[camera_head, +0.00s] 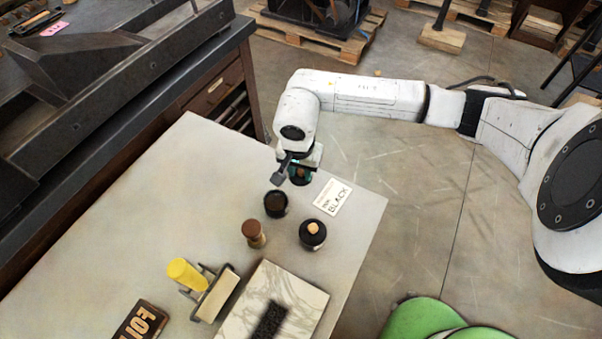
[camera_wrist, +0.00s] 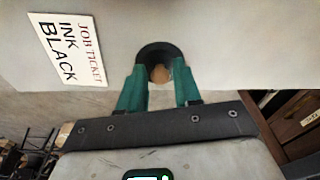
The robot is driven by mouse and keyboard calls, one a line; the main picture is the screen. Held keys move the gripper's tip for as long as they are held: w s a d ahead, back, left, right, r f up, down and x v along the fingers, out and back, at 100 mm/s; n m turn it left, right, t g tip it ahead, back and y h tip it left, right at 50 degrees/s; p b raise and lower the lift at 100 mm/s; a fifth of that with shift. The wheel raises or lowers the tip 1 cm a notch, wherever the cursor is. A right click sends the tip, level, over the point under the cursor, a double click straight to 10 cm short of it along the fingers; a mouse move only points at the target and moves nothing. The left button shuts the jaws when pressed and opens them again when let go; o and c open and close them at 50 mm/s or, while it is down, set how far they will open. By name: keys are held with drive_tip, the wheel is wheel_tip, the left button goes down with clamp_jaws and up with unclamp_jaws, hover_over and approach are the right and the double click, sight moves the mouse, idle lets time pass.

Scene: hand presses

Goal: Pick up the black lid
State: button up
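The black lid (camera_wrist: 158,49) is a dark round piece with a tan wooden knob (camera_wrist: 160,73), seen between my fingertips in the wrist view. In the head view the lid (camera_head: 300,181) is mostly hidden under my gripper (camera_head: 301,172), near the table's far edge. My gripper (camera_wrist: 160,80) has two teal fingers pointing at the lid, one on each side of the knob. The fingers stand apart and look open. Whether they touch the knob cannot be told.
The job ticket card (camera_head: 332,197) lies right of the gripper. An open dark pot (camera_head: 276,204), a knobbed black jar (camera_head: 312,236) and a brown-handled tool (camera_head: 254,234) stand nearer. A yellow-handled roller (camera_head: 187,274) and a slab (camera_head: 290,290) lie farther forward on the table (camera_head: 130,215).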

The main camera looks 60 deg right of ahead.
drive_tip(key=shift+s+f, duration=0.1)
drive_tip(key=shift+f, duration=0.05)
clamp_jaws()
